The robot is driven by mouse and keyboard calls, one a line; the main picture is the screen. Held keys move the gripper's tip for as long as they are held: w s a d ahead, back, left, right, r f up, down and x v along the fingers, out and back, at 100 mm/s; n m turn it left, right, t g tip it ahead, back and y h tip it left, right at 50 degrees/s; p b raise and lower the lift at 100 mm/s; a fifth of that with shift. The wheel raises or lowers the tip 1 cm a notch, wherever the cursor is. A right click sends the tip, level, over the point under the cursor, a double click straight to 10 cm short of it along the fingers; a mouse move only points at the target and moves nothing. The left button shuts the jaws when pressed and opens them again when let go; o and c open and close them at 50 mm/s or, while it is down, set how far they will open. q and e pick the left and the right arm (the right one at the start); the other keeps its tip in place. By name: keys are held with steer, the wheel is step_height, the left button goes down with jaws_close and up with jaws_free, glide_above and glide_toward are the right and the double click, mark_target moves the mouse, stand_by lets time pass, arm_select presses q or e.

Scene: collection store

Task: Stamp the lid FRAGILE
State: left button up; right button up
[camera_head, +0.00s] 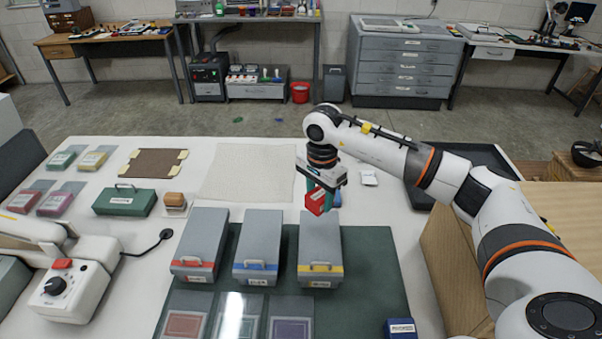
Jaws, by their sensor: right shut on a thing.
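My right gripper (321,190) is shut on a red block-shaped stamp (315,202) with a pale label that I cannot read. It holds the stamp over the far end of the grey box with the yellow band (320,240); I cannot tell whether the stamp touches the lid. Two more lidded grey boxes stand to its left, one with a blue band (258,240) and one with a red band (201,240). A blue labelled block (400,329) stands at the front right of the green mat (375,265). My left gripper is not in view.
A white device with a dial (75,290) stands at the left.

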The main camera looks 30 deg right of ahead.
mark_target(320, 225)
steer(key=shift+r, duration=0.1)
steer(key=shift+s+f+b, duration=0.65)
steer(key=shift+s+f, duration=0.1)
steer(key=shift+f, duration=0.05)
steer(key=f, duration=0.1)
steer(key=f+b, duration=0.1)
steer(key=f, duration=0.1)
steer(key=shift+w+f+b, duration=0.25)
steer(key=shift+f+b, duration=0.1)
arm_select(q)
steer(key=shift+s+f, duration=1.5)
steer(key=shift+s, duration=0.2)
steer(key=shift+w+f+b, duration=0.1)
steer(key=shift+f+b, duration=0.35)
arm_select(e)
steer(key=shift+f, duration=0.55)
